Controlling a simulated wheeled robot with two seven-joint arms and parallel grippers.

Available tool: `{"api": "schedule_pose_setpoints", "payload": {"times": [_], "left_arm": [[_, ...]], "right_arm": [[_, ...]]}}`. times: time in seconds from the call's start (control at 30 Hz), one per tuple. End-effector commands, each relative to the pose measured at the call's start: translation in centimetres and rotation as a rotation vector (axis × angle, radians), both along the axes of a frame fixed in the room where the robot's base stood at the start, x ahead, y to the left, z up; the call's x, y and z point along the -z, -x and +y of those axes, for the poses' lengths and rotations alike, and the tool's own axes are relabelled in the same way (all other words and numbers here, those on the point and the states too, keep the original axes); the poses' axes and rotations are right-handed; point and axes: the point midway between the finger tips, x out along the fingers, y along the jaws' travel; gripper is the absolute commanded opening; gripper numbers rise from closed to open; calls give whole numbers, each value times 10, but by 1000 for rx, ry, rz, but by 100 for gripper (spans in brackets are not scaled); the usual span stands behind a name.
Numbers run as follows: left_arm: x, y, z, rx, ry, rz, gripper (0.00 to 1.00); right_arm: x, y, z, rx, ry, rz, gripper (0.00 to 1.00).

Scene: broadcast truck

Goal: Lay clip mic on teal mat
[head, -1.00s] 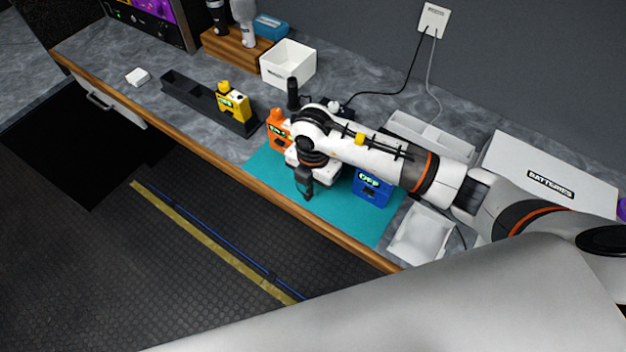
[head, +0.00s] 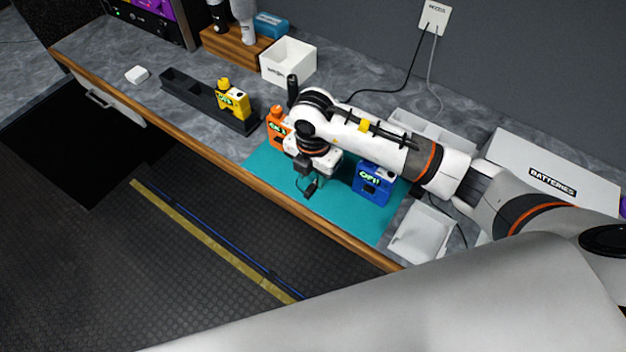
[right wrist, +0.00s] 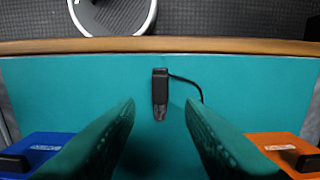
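The clip mic (right wrist: 160,92) is a small black clip with a grey end and a thin black cable. It lies on the teal mat (right wrist: 235,75) near the wooden edge, and also shows in the head view (head: 311,187) just below my right gripper (head: 306,174). In the right wrist view, my right gripper (right wrist: 158,108) has its two fingers wide apart, with the mic between and beyond their tips, apparently untouched. The mat also shows in the head view (head: 340,215). My left gripper is out of view.
An orange pack (head: 277,124) and a blue pack (head: 372,183) stand on the mat, either side of my right gripper. A yellow pack (head: 233,101) sits in a dark tray (head: 187,92). A white tray (head: 423,233) lies right of the mat.

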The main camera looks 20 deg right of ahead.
Motion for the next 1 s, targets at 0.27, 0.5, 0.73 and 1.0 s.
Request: {"api": "schedule_pose_setpoints", "payload": {"times": [0.27,0.5,0.73,1.0], "left_arm": [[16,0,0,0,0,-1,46],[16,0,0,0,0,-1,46],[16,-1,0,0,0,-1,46],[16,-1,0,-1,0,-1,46]], "right_arm": [[-59,-2,0,1,-1,-7,35],[-88,-1,0,2,0,-3,35],[-91,0,0,2,0,0,35],[-91,0,0,2,0,0,35]]}}
